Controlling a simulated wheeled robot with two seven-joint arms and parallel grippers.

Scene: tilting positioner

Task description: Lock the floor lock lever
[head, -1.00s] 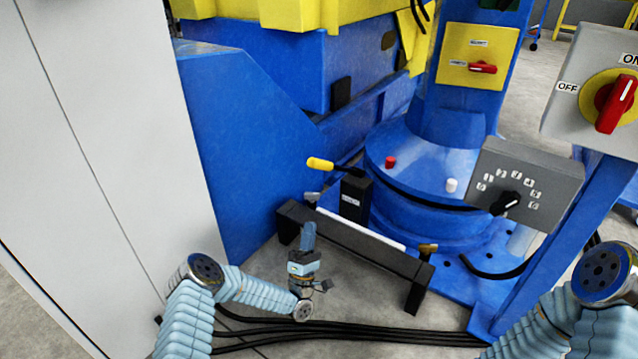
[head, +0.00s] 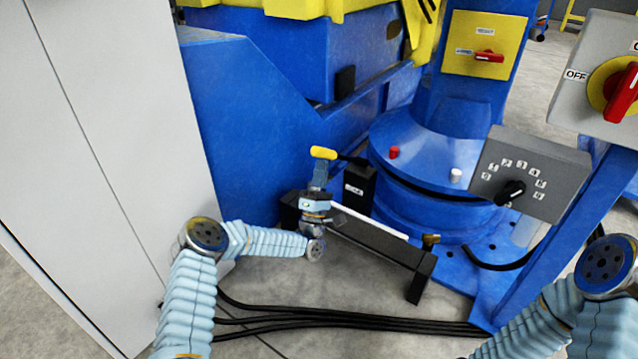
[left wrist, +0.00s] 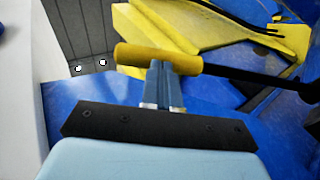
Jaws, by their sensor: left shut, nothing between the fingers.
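The floor lock lever has a yellow grip (head: 323,153) on a dark rod that runs right to a black labelled block (head: 358,190) beside the blue round base. In the left wrist view the yellow grip (left wrist: 158,59) lies crosswise just beyond my fingertips, with its dark rod going off to the right. My left gripper (head: 319,166) is shut and empty, pointing up at the grip from below and in front. In the left wrist view its fingers (left wrist: 163,75) are together and overlap the grip's lower edge; I cannot tell if they touch it. My right gripper is out of view.
A black bar frame (head: 375,243) stands on the floor in front of the base, under my left forearm. Black cables (head: 330,318) cross the floor. A grey dial box (head: 530,172) and a red-knobbed switch box (head: 590,85) are at right. A white cabinet (head: 110,150) stands at left.

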